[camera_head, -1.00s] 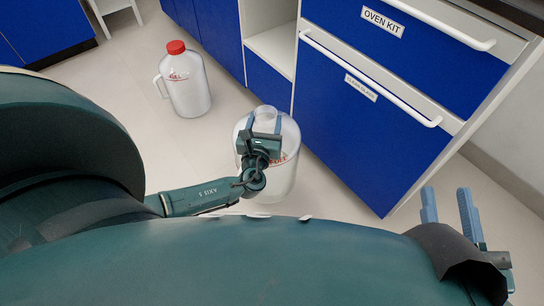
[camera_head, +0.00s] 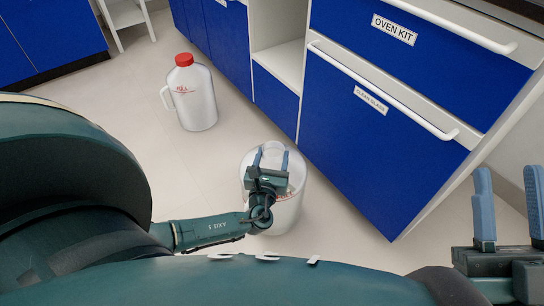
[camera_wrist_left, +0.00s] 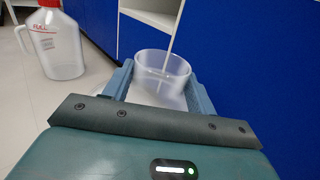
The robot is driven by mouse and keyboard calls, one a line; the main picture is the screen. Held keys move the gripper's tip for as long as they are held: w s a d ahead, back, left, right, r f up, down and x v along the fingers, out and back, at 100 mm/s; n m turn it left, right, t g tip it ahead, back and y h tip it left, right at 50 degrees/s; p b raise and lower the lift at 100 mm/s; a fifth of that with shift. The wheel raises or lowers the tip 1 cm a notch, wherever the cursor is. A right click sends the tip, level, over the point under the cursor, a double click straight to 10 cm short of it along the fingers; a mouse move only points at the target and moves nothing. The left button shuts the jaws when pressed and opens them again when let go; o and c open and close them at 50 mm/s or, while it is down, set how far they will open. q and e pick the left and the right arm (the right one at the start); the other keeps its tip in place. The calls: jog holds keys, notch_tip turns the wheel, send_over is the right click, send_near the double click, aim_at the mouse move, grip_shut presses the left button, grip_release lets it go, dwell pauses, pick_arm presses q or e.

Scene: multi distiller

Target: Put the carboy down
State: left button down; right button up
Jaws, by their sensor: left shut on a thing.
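The carboy (camera_head: 289,212) is a translucent white jug without a cap, low over or on the floor beside the blue cabinet; I cannot tell whether its base touches the floor. My left gripper (camera_head: 269,160) is shut on its neck from above, one finger on each side. In the left wrist view the open neck (camera_wrist_left: 163,68) sits between the fingers of the left gripper (camera_wrist_left: 160,82). My right gripper (camera_head: 510,205) is at the right edge with its fingers apart and nothing between them.
A second carboy (camera_head: 197,100) with a red cap stands on the floor to the left; it also shows in the left wrist view (camera_wrist_left: 62,50). Blue drawers (camera_head: 375,130) labelled "OVEN KIT" and "CLEAN GLASS" stand close on the right. Pale floor (camera_head: 130,100) is open to the left.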

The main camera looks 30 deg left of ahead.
pick_arm(q)
jog(key=shift+w+f+b, duration=0.2)
jog(key=shift+f+b, duration=0.45)
jog(key=shift+f, duration=0.7)
pick_arm(e)
jog(key=r+n+y, duration=0.2)
jog(key=n+y, duration=0.1)
jog(key=y, duration=0.1)
jog(key=shift+s+d+r+n+g, duration=0.15)
jog(key=shift+s+r+n+g, duration=0.15)
jog(key=shift+s+r+n, duration=0.1)
pick_arm(q)
jog(key=c, duration=0.9)
grip_release()
jog(key=shift+s+f+b, duration=0.25)
jog(key=shift+f+b, duration=0.05)
jog(key=shift+f, duration=0.3)
jog(key=shift+c, duration=0.2)
jog(key=o, duration=0.5)
jog(key=shift+r, duration=0.1)
jog(key=shift+c, duration=0.2)
